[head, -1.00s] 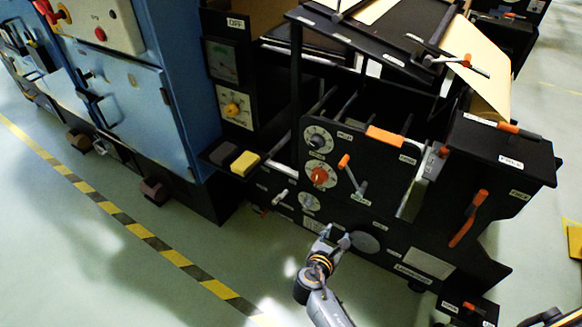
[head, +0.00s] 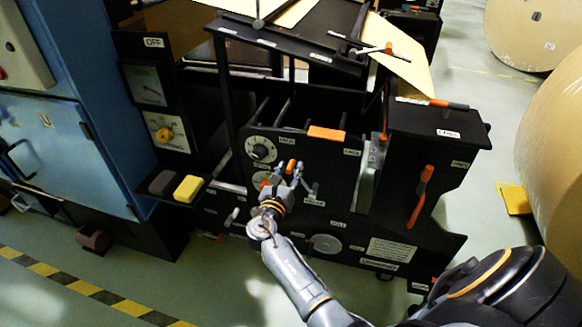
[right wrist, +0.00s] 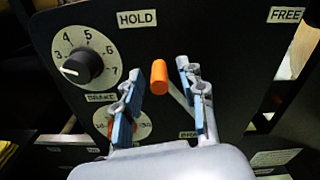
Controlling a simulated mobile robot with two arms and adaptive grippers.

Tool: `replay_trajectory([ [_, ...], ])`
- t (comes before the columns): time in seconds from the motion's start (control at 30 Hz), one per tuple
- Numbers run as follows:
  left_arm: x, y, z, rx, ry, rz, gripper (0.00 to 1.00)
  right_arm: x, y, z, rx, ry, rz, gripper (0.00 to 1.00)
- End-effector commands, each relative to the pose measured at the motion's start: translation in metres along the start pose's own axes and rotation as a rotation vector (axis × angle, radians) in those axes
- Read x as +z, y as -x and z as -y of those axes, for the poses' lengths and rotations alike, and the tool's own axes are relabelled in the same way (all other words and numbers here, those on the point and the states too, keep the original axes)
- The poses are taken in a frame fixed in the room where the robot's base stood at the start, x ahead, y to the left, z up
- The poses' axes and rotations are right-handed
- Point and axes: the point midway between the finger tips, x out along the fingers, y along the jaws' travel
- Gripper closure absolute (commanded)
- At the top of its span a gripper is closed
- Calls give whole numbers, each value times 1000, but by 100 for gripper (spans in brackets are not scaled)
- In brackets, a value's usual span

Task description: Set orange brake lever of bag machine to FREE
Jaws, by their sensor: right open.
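The brake lever shows in the right wrist view as a grey arm with an orange knob (right wrist: 159,76). It leans up and left from its pivot, toward the HOLD label (right wrist: 137,18). The FREE label (right wrist: 286,14) is at the upper right. My right gripper (right wrist: 158,69) is open, with one blue-padded finger on each side of the knob. I cannot tell whether either finger touches it. In the head view my right gripper (head: 287,173) is in front of the black bag machine (head: 345,215), around the lever's orange tip (head: 291,166). My left gripper is not in view.
A numbered dial (right wrist: 83,65) sits left of the lever, and a red knob is partly hidden behind the left finger. Another orange lever (head: 420,197) is on the machine's right side. A blue cabinet (head: 60,130) stands left and large paper rolls (head: 552,150) stand right.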

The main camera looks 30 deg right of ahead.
Motion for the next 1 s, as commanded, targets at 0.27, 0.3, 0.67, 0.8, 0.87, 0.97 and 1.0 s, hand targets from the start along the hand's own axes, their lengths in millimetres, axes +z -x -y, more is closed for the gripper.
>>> replay_trajectory([
  [0.27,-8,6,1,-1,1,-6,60,0,-22,0,0,0,0,60],
  [0.3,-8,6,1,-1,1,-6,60,0,-22,0,0,0,0,60],
  [0.67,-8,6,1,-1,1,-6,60,0,-22,0,1,0,0,88],
  [0.8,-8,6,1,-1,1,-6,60,0,-22,0,1,-1,-1,100],
  [0.87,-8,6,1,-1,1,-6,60,0,-22,0,1,-1,-1,100],
  [0.97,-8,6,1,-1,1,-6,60,0,-22,0,1,-1,-1,100],
  [1.0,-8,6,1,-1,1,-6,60,0,-22,0,1,-2,-1,100],
])
